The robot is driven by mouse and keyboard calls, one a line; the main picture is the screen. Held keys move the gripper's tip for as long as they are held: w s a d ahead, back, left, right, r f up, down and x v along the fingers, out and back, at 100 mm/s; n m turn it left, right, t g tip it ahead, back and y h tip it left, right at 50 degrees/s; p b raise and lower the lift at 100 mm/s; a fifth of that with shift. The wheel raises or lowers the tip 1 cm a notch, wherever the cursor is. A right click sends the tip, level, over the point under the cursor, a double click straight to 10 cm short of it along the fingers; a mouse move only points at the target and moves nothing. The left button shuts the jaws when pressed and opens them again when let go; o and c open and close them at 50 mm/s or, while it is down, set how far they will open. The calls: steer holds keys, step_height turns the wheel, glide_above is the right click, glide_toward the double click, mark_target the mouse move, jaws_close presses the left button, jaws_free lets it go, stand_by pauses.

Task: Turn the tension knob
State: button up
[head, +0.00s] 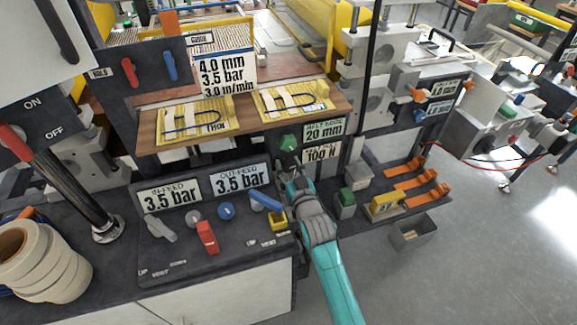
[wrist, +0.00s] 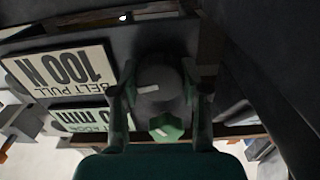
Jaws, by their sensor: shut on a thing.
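The tension knob (wrist: 160,80) is a dark grey round knob with a white pointer mark, beside the "BELT PULL 100 N" sign (wrist: 65,70). That sign also shows in the head view (head: 321,153). My gripper (wrist: 160,96) has one finger on each side of the knob and is shut on it.
A control box with red (head: 207,237) and blue (head: 227,211) controls stands left of my arm. A blue-handled valve (head: 264,201) is close to my gripper. Orange clamps (head: 410,178) and a grey bin (head: 412,234) are on the right. Open floor lies at the lower right.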

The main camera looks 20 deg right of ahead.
steer(key=shift+m, duration=0.6)
steer(key=o, duration=1.2)
steer(key=shift+c, duration=0.2)
steer(key=s, duration=1.2)
